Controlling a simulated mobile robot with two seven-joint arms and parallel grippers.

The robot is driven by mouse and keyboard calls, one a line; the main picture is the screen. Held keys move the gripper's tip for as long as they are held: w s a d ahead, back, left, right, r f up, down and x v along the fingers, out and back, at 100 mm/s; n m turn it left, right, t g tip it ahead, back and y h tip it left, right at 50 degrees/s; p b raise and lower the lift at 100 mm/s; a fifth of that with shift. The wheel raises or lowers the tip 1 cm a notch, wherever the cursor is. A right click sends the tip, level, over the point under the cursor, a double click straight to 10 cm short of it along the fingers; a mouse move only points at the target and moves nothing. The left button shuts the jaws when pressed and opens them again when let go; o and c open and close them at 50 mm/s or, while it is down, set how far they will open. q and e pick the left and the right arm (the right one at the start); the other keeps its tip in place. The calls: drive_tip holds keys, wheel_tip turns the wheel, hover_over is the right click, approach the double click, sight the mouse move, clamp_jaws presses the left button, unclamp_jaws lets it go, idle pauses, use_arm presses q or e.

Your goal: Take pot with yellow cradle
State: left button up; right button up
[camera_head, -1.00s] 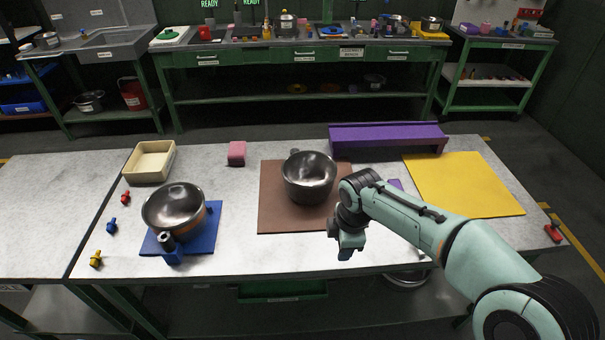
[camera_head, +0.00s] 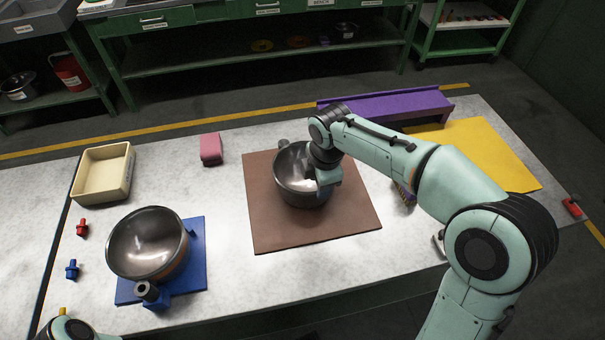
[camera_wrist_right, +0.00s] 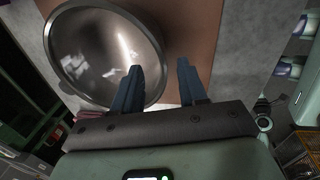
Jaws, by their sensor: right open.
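A dark metal pot (camera_head: 290,180) stands on a brown mat (camera_head: 270,228) mid-table. Its open bowl (camera_wrist_right: 95,60) fills the left of the right wrist view. My right gripper (camera_wrist_right: 160,66) is open at the pot's right edge; in that view the rim passes between its two blue fingers. I cannot tell whether they touch it. In the head view the right gripper (camera_head: 326,184) overlaps the pot's right side. A second pot (camera_head: 148,243) rests in a blue cradle (camera_head: 195,262) at the left. No yellow cradle is clearly seen. Part of my left arm shows at bottom left; its gripper is out of view.
A yellow mat (camera_head: 490,150) lies at the right, with a purple shelf-like block (camera_head: 390,105) at the back. A cream tray (camera_head: 103,175) and pink block (camera_head: 210,149) are at back left. Small red (camera_head: 82,228) and blue (camera_head: 71,269) pegs lie at the left edge.

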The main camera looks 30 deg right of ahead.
sight(313, 206)
drive_tip(key=f, duration=0.3)
drive_tip(key=shift+w+f, duration=0.3)
drive_tip(key=shift+f, duration=0.05)
drive_tip(key=shift+w+a+f+b, duration=0.2)
drive_tip(key=shift+f+b, duration=0.1)
drive_tip(key=shift+f, duration=1.05)
drive_tip(key=shift+w+a+f+b, duration=0.15)
drive_tip(key=shift+f+b, duration=0.15)
drive_tip(key=shift+f, duration=1.05)
drive_tip(key=shift+d, duration=0.1)
clamp_jaws()
drive_tip(key=shift+r, duration=0.1)
